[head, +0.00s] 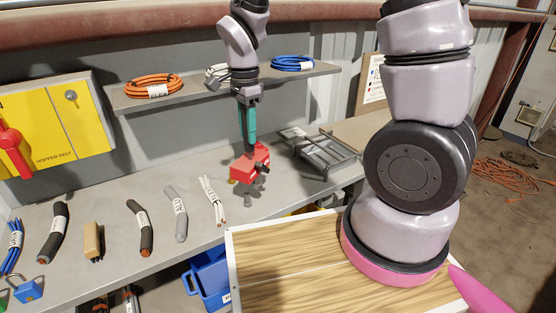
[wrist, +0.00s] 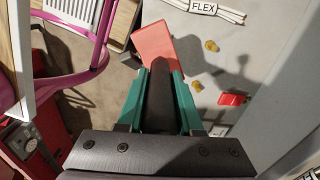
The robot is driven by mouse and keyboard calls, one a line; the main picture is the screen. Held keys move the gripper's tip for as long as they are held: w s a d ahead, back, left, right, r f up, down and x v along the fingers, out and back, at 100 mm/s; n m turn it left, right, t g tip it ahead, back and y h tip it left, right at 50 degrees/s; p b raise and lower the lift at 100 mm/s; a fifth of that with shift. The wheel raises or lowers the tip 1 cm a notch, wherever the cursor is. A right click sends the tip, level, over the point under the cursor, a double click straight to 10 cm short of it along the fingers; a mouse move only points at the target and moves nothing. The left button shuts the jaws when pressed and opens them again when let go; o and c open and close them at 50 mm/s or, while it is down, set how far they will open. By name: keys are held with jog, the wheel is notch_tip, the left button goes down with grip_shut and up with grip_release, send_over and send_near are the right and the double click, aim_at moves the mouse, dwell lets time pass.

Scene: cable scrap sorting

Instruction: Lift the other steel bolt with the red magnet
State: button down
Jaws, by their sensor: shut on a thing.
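My gripper (head: 248,140) has teal fingers and is shut on the dark handle of the red magnet (head: 244,170), above the bench. In the wrist view the dark handle (wrist: 160,95) sits between the fingers, with the red magnet block (wrist: 154,44) beyond it. A small grey piece that looks like a steel bolt (head: 247,200) shows just below the magnet in the head view. I cannot tell whether it touches the magnet or stands on the bench. No steel bolt is clear in the wrist view; the magnet may hide it.
Brass-coloured pieces (wrist: 211,46) and a small red item (wrist: 233,99) lie on the bench near the magnet. Cable pieces, including a white FLEX bundle (head: 211,200), lie to the left. A wire rack (head: 322,152) stands to the right. A blue bin (head: 208,278) is below the bench.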

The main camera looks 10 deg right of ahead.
aim_at(249, 159)
jog(key=shift+f, duration=4.45)
jog(key=shift+r, duration=4.5)
